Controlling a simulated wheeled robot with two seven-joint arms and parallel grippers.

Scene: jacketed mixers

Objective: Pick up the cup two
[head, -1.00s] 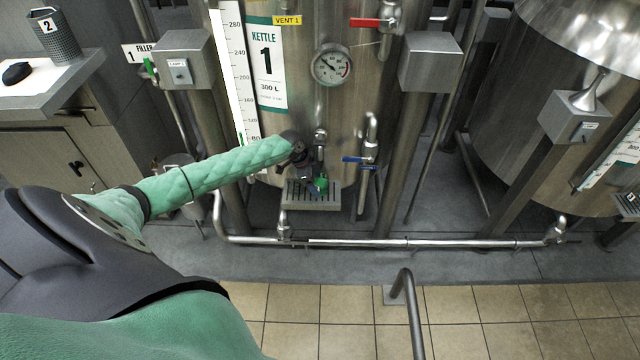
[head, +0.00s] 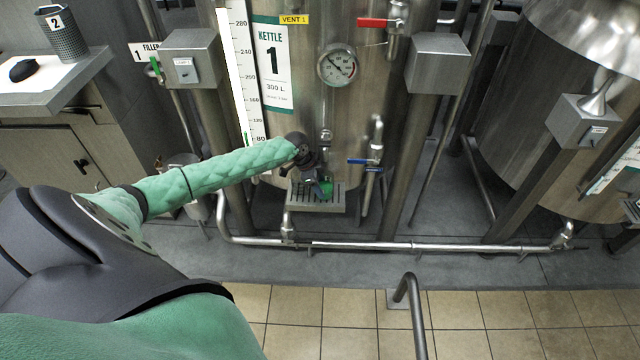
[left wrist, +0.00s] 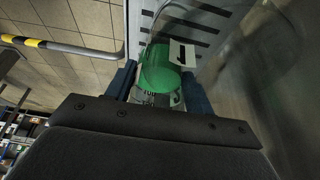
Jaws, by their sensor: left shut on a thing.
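A dark mesh cup with a white label 2 (head: 62,36) stands upright on the counter at the upper left of the head view. My left gripper (head: 314,181) is far from it, low in front of kettle 1, over the slotted drip tray (head: 335,205). It is shut on a small green-topped thing (head: 326,188). In the left wrist view this green thing (left wrist: 158,75) sits between the two blue fingers, with a white label 1 beside it. Its lower part is hidden by the gripper body. My right gripper is not in view.
Kettle 1 (head: 300,115) carries a gauge, a red-handled valve (head: 376,23) and a blue-handled valve (head: 364,161). A low pipe (head: 400,245) runs along the floor. A grey rail (head: 412,300) stands in front. The counter (head: 60,95) also holds a black mouse-like object.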

